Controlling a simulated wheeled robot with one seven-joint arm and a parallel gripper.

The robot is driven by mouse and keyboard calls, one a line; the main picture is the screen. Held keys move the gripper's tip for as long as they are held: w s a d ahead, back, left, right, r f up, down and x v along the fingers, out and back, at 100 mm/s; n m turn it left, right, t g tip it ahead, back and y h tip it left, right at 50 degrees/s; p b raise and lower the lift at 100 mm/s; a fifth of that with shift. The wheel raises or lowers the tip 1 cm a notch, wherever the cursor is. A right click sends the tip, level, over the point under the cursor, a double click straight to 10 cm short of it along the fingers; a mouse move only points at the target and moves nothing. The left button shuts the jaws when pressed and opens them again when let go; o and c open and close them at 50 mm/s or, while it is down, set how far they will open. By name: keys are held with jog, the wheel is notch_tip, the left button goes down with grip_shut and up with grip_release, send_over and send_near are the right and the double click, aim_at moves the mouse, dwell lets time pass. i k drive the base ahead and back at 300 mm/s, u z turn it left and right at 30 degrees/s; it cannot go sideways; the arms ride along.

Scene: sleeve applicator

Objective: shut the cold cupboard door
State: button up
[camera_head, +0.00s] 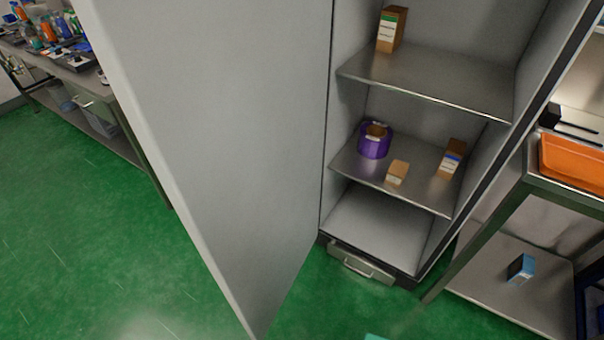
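The cold cupboard (385,222) stands open in the middle right of the head view. Its grey door (220,130) is swung wide out to the left, and its inner face fills the left middle of the picture. Inside, a brown box (391,30) stands on the upper shelf (430,80). The lower shelf (372,173) holds a purple round container (374,142) with something brown in it, and two small brown boxes (397,173). The door's handle is not visible. My gripper is not in view.
A bench (85,85) with bottles and tools stands at the far left. A metal table (560,185) with an orange tray (572,162) stands close on the cupboard's right, a blue box (521,268) on its lower shelf. Green floor (90,250) is clear left of the door.

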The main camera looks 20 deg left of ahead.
aim_at(225, 101)
jog(key=z, duration=2.8)
jog(key=k, duration=2.9)
jog(key=u, duration=1.9)
